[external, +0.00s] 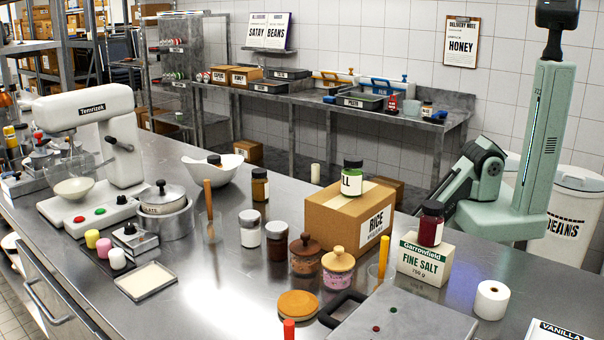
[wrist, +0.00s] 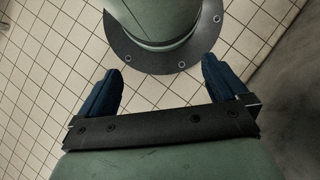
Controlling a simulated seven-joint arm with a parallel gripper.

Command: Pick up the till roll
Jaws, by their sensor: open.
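The till roll (external: 491,300) is a short white paper roll with a hole in its top. It stands upright on the steel counter at the lower right of the external view, to the right of the salt box. In the wrist view my gripper (wrist: 160,68) has its two blue fingers spread wide with nothing held between them. Tiled floor and my own green base show beyond them, and the till roll does not appear there. In the external view my folded green arm is behind the counter, and I cannot make out the fingers.
The Fine Salt box (external: 424,262) with a dark red jar (external: 431,224) on top stands left of the roll. A Vanilla packet (external: 556,331) lies in front at right. A grey flat-topped appliance (external: 405,318) is at front left. Bare counter surrounds the roll.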

